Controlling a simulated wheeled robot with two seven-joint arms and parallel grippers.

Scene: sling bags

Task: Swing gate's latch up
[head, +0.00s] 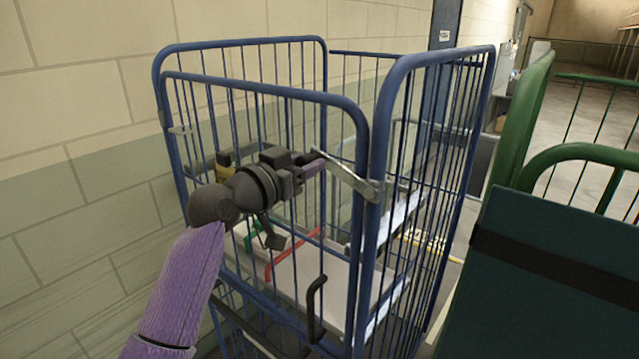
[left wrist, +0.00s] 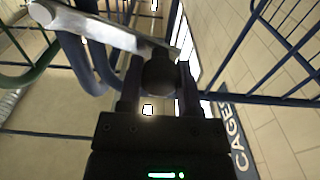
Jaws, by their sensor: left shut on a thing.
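My left gripper (head: 312,166) is shut on the latch's free end. In the left wrist view the latch (left wrist: 95,27) runs across the top left, and a dark round knob sits between the fingers of my left gripper (left wrist: 160,75). The fingers hide part of the knob. My right gripper is in neither view.
The blue cage (head: 437,60) holds a white tray or board and red and green straps. A black handle (head: 316,308) hangs on the gate. A green cage with a dark panel (head: 560,270) stands close on the right. A block wall (head: 80,120) is behind on the left.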

